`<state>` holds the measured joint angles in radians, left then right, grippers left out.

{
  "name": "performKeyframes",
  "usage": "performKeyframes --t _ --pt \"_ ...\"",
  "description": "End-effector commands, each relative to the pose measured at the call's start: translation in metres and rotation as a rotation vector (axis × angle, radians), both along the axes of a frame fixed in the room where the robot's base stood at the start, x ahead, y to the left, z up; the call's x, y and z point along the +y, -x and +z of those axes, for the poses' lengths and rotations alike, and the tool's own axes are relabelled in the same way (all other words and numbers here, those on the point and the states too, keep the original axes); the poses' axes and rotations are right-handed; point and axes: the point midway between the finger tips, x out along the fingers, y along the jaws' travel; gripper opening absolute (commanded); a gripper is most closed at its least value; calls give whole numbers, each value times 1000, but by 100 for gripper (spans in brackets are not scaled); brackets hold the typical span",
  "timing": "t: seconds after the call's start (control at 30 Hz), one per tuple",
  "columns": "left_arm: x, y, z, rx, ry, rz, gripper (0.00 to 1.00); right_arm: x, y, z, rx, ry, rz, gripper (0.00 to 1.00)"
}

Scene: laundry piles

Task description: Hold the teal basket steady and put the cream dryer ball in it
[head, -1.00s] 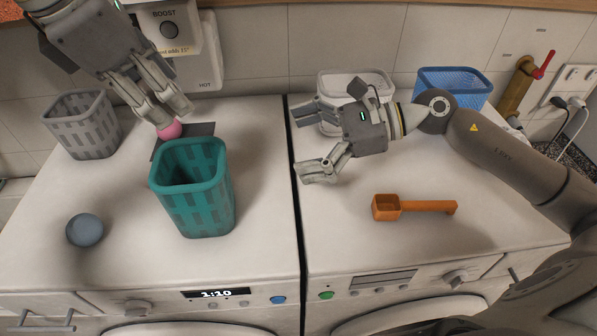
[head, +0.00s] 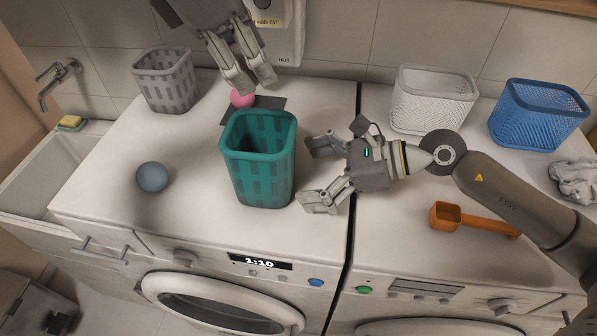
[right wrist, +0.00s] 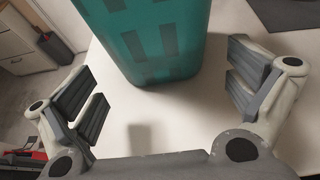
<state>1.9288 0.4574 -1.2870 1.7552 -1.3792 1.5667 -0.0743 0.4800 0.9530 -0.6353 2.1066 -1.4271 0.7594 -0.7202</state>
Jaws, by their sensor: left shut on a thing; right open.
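The teal basket (head: 258,165) stands upright on the left washer top, and its near wall fills the top of the right wrist view (right wrist: 150,40). My right gripper (head: 312,172) is open just right of the basket. In the right wrist view its fingers (right wrist: 165,95) are spread, with the basket ahead between them and a gap on both sides. My left gripper (head: 251,84) is behind the basket, shut on a pink ball (head: 241,99) that its fingertips partly cover. I see no cream ball.
A dark mat (head: 268,103) lies behind the basket. A blue-grey ball (head: 153,177) lies left of it. A grey basket (head: 163,80), white basket (head: 432,98) and blue basket (head: 538,114) stand at the back. An orange scoop (head: 474,220) lies on the right machine.

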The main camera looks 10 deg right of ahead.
Motion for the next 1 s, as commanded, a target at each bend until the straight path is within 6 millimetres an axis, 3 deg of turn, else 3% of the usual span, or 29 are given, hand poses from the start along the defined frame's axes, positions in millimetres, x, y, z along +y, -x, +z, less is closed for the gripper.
performKeyframes --t 0.2,0.57,0.8,1.0 --pt "0 0 0 0 0 0 27 18 -6 -8 0 -2 0 100" --pt "0 0 0 0 0 0 26 21 -7 -10 0 0 -1 100" --pt "0 0 0 0 0 0 26 21 -7 -10 0 1 -1 70" --pt "4 0 2 3 1 -1 27 21 -7 -10 0 1 -1 70"
